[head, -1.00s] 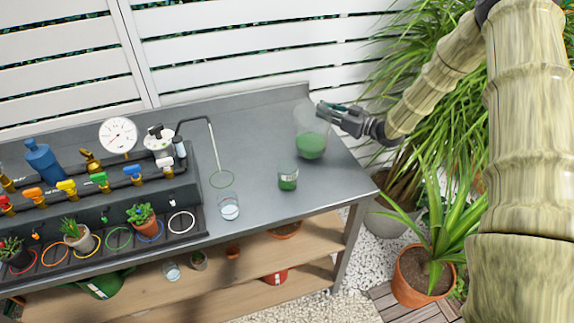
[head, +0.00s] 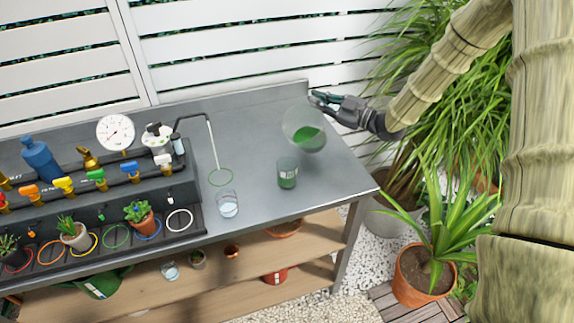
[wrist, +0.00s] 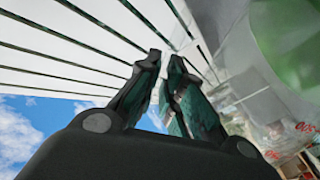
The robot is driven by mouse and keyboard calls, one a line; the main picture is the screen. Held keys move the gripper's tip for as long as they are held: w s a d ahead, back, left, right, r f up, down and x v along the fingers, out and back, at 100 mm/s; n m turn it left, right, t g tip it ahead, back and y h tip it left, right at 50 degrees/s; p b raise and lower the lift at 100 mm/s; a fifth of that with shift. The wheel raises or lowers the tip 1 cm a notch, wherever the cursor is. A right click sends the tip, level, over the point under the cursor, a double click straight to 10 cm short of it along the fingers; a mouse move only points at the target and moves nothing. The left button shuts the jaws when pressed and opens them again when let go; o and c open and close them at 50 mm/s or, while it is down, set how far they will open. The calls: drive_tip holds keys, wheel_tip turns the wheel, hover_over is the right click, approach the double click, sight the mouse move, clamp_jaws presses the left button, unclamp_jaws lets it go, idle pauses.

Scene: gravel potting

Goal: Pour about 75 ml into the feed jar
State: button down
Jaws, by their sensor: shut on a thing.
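My gripper (head: 322,100) is shut on a clear round vessel (head: 297,122) with green liquid (head: 309,138) in it. The vessel is tilted to the left in the head view, above the bench. The wrist view shows my gripper (wrist: 165,75) with the blurred vessel and green liquid (wrist: 292,40) at right. A clear jar (head: 287,174) with a pale label and green liquid in its lower part stands on the bench, below and left of the vessel. It may be the feed jar; its label is too small to read. No stream between them is visible.
A glass (head: 227,205) with pale liquid stands left of the jar, near a green ring (head: 220,177) under a thin spout. A manifold with coloured valves (head: 95,179), a gauge (head: 115,132) and small potted plants fills the bench's left. The bench's right end is clear.

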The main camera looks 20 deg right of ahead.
sight(314, 100)
drive_tip(key=shift+s+a+r+n, duration=0.2)
drive_tip(key=shift+s+a+n, duration=0.15)
drive_tip(key=shift+n, duration=0.05)
drive_tip(key=shift+s+a+r+n+b, duration=0.4)
drive_tip(key=shift+s+a+r+n, duration=0.25)
drive_tip(key=shift+n, duration=0.25)
drive_tip(key=shift+s+a+r+n, duration=0.2)
drive_tip(key=shift+a+r+n, duration=0.05)
drive_tip(key=shift+r+n, duration=0.3)
drive_tip(key=shift+s+a+r+n, duration=0.2)
drive_tip(key=shift+r+n, duration=0.25)
drive_tip(key=shift+r, duration=0.2)
drive_tip(key=shift+s+a+r+n+y, duration=0.3)
drive_tip(key=shift+r+n+y, duration=0.1)
drive_tip(key=shift+r, duration=0.05)
drive_tip(key=shift+s+a+r+n, duration=0.5)
drive_tip(key=shift+r+n, duration=0.15)
drive_tip(key=shift+n, duration=0.05)
drive_tip(key=shift+s+a+r+n, duration=0.5)
drive_tip(key=shift+r+n, duration=0.15)
drive_tip(key=shift+n, duration=0.05)
idle(1.5)
